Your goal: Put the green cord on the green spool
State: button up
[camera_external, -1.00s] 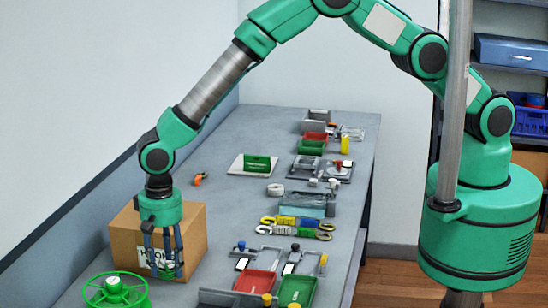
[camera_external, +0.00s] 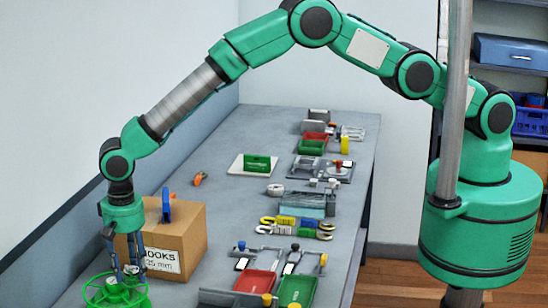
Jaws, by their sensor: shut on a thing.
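A green wheel-shaped piece (camera_external: 92,296), which looks like the green spool, lies at the bottom left of the bench, with an open rim, spokes and a hub. My gripper (camera_external: 124,272) points down at the wheel, its fingertips close over the hub area. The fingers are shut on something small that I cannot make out. I cannot tell whether the fingertips touch the hub. No separate green cord can be made out; it may be hidden between or behind the fingers.
A cardboard box (camera_external: 187,240) labelled HOOKS stands just right of my gripper, with a blue and orange tool (camera_external: 167,206) on top. Red (camera_external: 255,281) and green (camera_external: 297,290) trays lie further right.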

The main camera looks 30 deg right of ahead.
aim_at(133, 281)
jog(key=shift+f+p, duration=0.3)
jog(key=shift+f, duration=1.5)
jog(key=shift+f, duration=0.1)
jog(key=o, duration=1.2)
jog(key=shift+c, duration=0.2)
jog(key=shift+r+b, duration=0.65)
jog(key=shift+r, duration=5.5)
